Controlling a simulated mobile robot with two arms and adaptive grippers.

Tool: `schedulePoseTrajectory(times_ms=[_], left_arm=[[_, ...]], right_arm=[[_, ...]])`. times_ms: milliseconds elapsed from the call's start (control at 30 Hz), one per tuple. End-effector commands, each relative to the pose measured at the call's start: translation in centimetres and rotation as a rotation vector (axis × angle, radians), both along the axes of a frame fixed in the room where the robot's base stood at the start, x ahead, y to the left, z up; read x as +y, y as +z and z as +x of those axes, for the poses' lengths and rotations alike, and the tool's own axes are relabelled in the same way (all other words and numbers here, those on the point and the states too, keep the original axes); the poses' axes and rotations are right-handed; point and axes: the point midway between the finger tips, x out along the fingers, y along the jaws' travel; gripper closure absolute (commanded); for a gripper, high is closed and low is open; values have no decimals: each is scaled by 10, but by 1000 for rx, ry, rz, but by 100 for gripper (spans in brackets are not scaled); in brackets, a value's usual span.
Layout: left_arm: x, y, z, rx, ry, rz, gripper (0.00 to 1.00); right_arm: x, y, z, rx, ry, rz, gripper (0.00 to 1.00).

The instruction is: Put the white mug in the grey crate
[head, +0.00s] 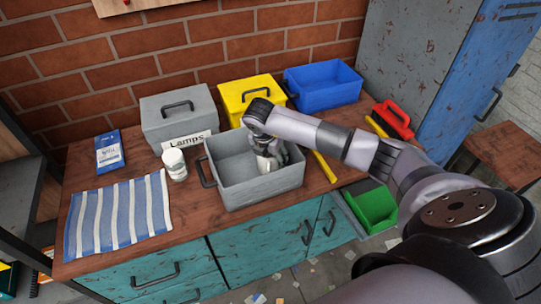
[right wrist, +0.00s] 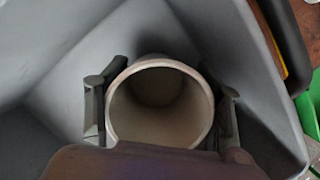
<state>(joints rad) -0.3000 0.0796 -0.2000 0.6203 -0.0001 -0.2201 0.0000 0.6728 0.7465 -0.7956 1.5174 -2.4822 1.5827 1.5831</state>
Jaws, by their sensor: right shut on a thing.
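The open grey crate (head: 262,191) stands near the front edge of the wooden bench. My right gripper (head: 268,150) reaches down inside the crate, toward its right part. It is shut on the white mug (head: 265,163), which is mostly hidden by the gripper in the head view. In the right wrist view the mug (right wrist: 160,100) shows its round open mouth to the camera, with a finger of my right gripper (right wrist: 162,108) on each side. Grey crate walls (right wrist: 245,65) surround it. I cannot tell whether the mug touches the crate floor. My left gripper is not in view.
A grey box labelled Lamps (head: 178,117), a yellow bin (head: 238,96) and a blue bin (head: 323,87) stand behind. A white jar (head: 175,164) is left of the crate.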

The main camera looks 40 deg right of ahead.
Motion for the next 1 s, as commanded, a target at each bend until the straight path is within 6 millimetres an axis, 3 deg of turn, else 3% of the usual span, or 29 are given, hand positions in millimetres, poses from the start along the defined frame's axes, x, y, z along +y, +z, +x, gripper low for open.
schedulePoseTrajectory(times_ms=[100, 133, 300, 500, 833, 1000], left_arm=[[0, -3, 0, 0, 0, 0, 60], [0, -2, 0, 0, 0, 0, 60], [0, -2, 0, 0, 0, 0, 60], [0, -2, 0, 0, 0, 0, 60], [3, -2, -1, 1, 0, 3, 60], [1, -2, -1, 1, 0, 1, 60]], right_arm=[[0, -3, 0, -1, 0, 0, 83], [0, -2, 0, -1, 0, 0, 38], [0, -2, 0, -1, 0, 0, 27], [0, -2, 0, 0, 0, 0, 16], [0, 0, -1, 1, 0, 0, 16], [6, 21, -2, -4, 2, 1, 16]])
